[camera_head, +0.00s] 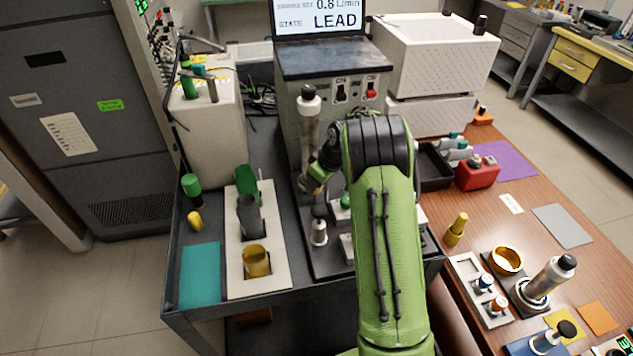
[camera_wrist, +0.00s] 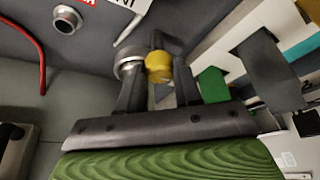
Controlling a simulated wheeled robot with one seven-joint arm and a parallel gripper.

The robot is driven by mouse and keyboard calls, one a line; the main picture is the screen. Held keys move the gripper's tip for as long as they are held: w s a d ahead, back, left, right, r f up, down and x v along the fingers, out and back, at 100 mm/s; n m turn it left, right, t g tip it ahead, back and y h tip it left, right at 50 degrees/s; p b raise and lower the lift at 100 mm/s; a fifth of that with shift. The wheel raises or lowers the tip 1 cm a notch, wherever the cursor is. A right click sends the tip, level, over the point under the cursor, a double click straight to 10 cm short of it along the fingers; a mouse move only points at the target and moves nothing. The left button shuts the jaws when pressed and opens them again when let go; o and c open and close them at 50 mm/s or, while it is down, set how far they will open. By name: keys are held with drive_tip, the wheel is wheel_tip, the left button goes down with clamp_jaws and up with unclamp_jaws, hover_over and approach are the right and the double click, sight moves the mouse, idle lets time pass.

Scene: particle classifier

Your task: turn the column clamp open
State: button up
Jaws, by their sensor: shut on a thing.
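The column clamp (camera_wrist: 159,67) shows in the wrist view as a yellow knob beside a round metal fitting (camera_wrist: 129,63). My gripper (camera_wrist: 158,82) has one finger on each side of the knob and is shut on it. In the head view a pale column (camera_head: 308,125) with a black cap stands at the front of the dark instrument. There my gripper (camera_head: 318,178) is at the column's lower part, left of my green arm. My arm hides much of the instrument's base, and the clamp is too small there to tell its angle.
A white holder (camera_head: 262,285) with a grey and a yellow cup stands to the left. A teal mat (camera_head: 201,275) lies beside it. A tall beige box (camera_head: 210,130) is at the back left. The wooden table (camera_head: 480,220) at right holds a red can (camera_head: 478,174) and other items.

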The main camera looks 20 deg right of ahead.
drive_tip(key=shift+n, duration=0.7)
drive_tip(key=o, duration=1)
drive_tip(key=shift+o, duration=0.2)
drive_tip(key=shift+r, duration=0.1)
drive_tip(key=p+v, duration=0.3)
drive_tip(key=v, duration=1.2)
drive_tip(key=shift+d+r, duration=0.3)
drive_tip(key=shift+d, duration=0.05)
